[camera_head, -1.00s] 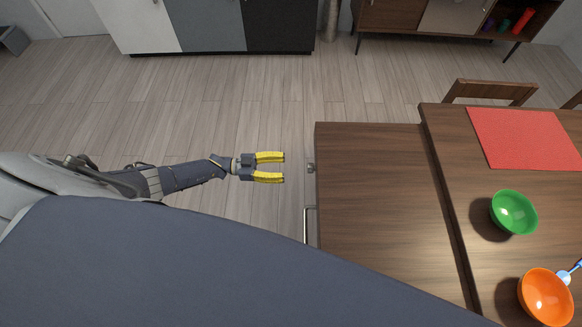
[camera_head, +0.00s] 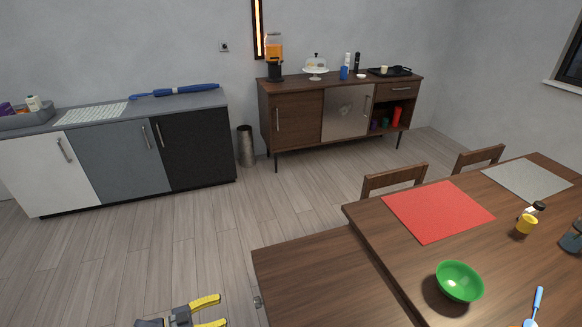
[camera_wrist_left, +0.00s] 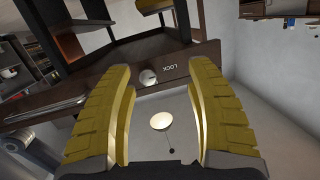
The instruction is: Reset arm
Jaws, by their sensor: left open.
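My left gripper (camera_head: 208,311) is at the bottom edge of the head view, over the floor to the left of the wooden cabinet. Its yellow fingers are spread apart with nothing between them. In the left wrist view the same gripper (camera_wrist_left: 165,85) shows both yellow fingers wide apart. Beyond them is a dark wooden front with a round lock (camera_wrist_left: 148,77) marked LOCK. My right gripper is not in view.
A wooden cabinet top (camera_head: 320,280) adjoins the table at the lower right. A counter and a sideboard (camera_head: 296,125) line the back wall; open floor lies between.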

